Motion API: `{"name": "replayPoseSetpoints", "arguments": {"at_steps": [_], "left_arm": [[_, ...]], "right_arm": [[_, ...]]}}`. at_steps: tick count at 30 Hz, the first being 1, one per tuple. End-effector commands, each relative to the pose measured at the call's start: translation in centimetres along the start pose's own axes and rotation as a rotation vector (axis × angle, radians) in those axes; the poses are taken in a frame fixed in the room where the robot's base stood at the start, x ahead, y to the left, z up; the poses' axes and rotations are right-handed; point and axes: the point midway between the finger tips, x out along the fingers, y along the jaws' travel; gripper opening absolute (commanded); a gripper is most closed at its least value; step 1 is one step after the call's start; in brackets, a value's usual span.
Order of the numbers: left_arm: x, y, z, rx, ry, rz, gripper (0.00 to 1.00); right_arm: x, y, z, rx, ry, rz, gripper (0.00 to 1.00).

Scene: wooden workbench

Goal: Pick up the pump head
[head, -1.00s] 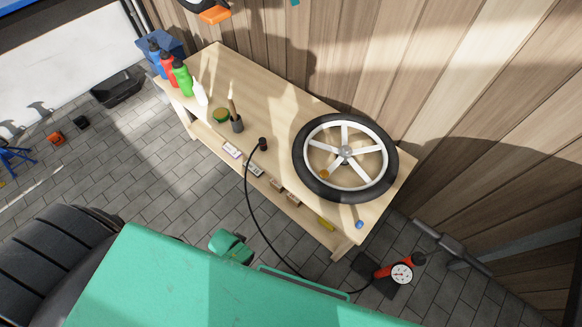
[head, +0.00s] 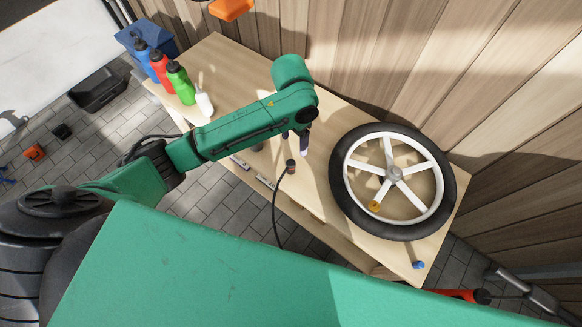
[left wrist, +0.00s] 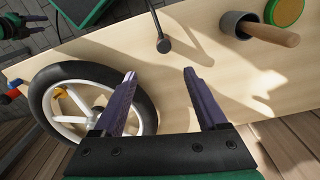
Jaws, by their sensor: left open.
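The pump head (head: 291,166) is a small black piece at the end of a thin black hose. It stands near the front edge of the wooden bench, and it also shows in the left wrist view (left wrist: 163,45). My left gripper (head: 296,140) is over the bench, just behind the pump head in the head view. In the left wrist view its two purple fingers (left wrist: 159,76) are apart with nothing between them. The pump head lies beyond the fingertips there, roughly in line with the gap.
A wheel with a black tyre (head: 340,190) lies on the bench to the right. Several bottles, including a green one (head: 181,84), stand at the left end. A grey cup (left wrist: 238,25) with a wooden-handled tool is near the pump head. A blue cap (head: 418,265) is at the right corner.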

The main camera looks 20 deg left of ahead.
Motion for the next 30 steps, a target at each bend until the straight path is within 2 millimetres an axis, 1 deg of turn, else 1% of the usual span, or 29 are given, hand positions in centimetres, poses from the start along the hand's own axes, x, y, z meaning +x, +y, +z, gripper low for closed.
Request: {"name": "replayPoseSetpoints", "arguments": {"at_steps": [2, 4, 8, 9, 12, 17, 22, 25, 30], "left_arm": [[0.0, -0.4, 0.3, 0.006, -0.027, -0.021, 0.75], [1.0, -0.4, 0.5, 0.006, -0.036, -0.022, 0.75], [4.5, -0.5, 0.6, 0.005, -0.034, -0.020, 0.75], [5.6, -0.5, 0.6, 0.005, -0.035, -0.020, 0.75], [7.7, -0.5, 0.6, 0.006, -0.032, -0.020, 0.75], [9.7, -0.6, 0.7, 0.007, -0.031, -0.020, 0.75], [13.1, -0.8, 0.8, 0.005, -0.029, -0.020, 0.75], [14.1, -0.8, 0.8, 0.006, -0.027, -0.021, 0.75], [14.0, -0.8, 0.8, 0.007, -0.026, -0.020, 0.75]], "right_arm": [[0.3, 0.0, -0.3, -0.001, 0.005, 0.000, 0.50], [0.5, 0.0, -0.6, -0.001, 0.010, 0.000, 0.50], [1.3, -0.1, -0.8, -0.003, 0.015, -0.001, 0.50], [1.5, -0.1, -0.8, -0.003, 0.016, -0.001, 0.50], [1.9, -0.4, -0.8, -0.003, 0.016, -0.005, 0.50], [2.3, -0.8, -0.9, -0.002, 0.018, -0.011, 0.50], [3.1, -0.9, -0.8, -0.002, 0.018, -0.011, 0.50], [3.3, -0.9, -0.8, -0.002, 0.018, -0.011, 0.50], [3.2, -0.8, -0.8, -0.002, 0.018, -0.010, 0.50]]}}
